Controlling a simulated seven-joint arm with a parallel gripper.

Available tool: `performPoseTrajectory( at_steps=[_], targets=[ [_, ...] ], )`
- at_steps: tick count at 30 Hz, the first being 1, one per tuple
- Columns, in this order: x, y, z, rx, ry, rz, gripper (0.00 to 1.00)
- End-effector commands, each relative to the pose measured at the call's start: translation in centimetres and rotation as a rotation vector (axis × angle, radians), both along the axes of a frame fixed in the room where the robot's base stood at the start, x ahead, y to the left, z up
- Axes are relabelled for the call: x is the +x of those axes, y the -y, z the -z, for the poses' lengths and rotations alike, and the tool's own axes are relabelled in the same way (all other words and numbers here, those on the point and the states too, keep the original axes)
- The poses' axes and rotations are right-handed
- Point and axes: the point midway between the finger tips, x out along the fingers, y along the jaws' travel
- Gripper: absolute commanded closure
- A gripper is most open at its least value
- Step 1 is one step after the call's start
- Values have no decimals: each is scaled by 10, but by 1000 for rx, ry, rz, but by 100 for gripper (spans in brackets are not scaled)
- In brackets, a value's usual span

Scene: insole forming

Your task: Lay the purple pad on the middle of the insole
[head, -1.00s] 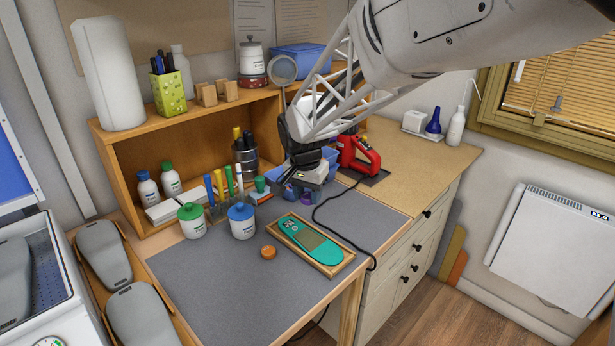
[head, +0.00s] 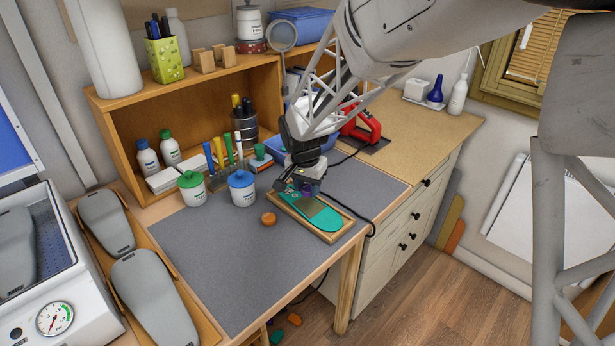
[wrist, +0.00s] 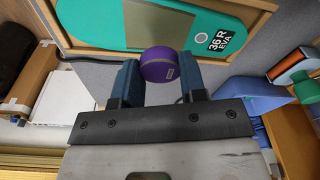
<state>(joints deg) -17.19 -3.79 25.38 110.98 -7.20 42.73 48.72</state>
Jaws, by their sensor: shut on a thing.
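My gripper (wrist: 158,75) is shut on the purple pad (wrist: 160,66), a round piece with a label on its side, held between two blue fingers in the wrist view. In the head view the gripper (head: 304,190) is over the far left end of the teal insole (head: 322,215). The purple pad (head: 307,190) shows only in part there. The insole lies in a wooden tray (head: 333,238), with a brown-olive patch on its middle. In the wrist view the insole (wrist: 115,24) lies beyond the pad, and its end is marked "36 R EVA". The gap between pad and insole is hard to tell.
An orange-brown round piece (head: 268,218) lies on the grey mat (head: 215,265) left of the tray. White jars with blue (head: 242,188) and green (head: 192,188) lids stand behind it. A blue bin (head: 317,147) is behind the gripper. A black cable runs right of the tray.

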Motion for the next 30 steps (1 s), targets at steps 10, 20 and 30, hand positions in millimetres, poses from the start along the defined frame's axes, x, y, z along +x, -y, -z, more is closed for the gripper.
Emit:
performPoseTrajectory(
  at_steps=[10,20,30],
  targets=[
    [0,0,27,0,-1,0,83],
    [0,0,37,1,0,0,83],
    [0,0,37,0,0,0,83]
  ],
)
